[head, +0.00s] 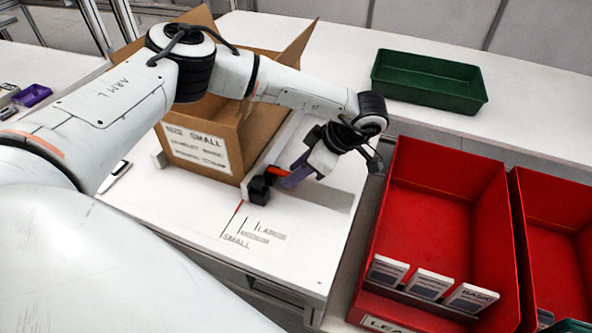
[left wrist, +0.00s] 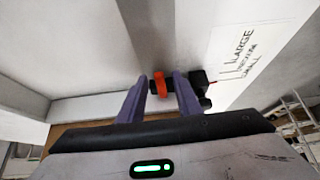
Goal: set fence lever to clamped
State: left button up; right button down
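The fence lever (head: 279,171) is a short orange handle beside a black block (head: 258,190) on the white table, right of the cardboard box. In the left wrist view the orange lever (left wrist: 161,84) shows between my purple fingertips, with the black block (left wrist: 198,82) just right of them. My left gripper (head: 290,178) reaches down over the lever from the right. Its fingers (left wrist: 161,78) are apart, one on each side of the orange part, with gaps visible. Whether a finger touches it, I cannot tell. My right gripper is not in view.
An open cardboard box (head: 200,146) labelled SMALL stands close behind the lever. A printed size scale (head: 255,232) lies in front, with a red line near SMALL. A red bin (head: 440,190) stands right; a green tray (head: 430,80) lies at the back.

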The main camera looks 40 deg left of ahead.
pick_arm(q)
jog(key=b+v, duration=0.1)
jog(key=v, duration=0.9)
jog(key=shift+r, duration=0.2)
